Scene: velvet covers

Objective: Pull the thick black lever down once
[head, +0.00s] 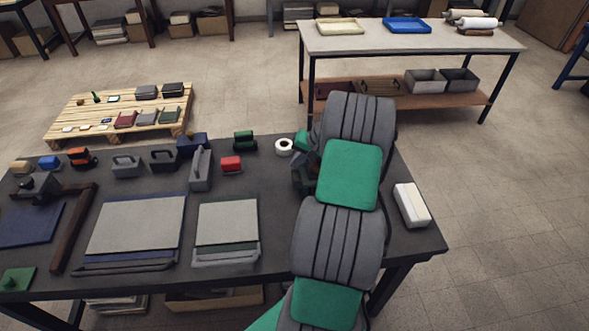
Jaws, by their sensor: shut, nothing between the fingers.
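No part stands out clearly as a thick black lever. A long, thick, dark brownish bar (74,230) with a bent far end lies at the left of the dark table, beside a blue plate (28,225). A dark device with a round black knob (42,181) stands at the table's left edge. I cannot tell whether either is the lever. My grey and green arm reaches over the table's right part. My gripper (302,174) shows only as dark parts left of the arm, mostly hidden; it is shut and empty, well right of the bar and knob.
Grey boards (137,225) and (227,222) lie on the dark table (270,205). Behind them stand handled blocks, a tall grey block (200,168), a red block (231,163) and a white tape roll (284,147). A white block (411,205) lies right of my arm.

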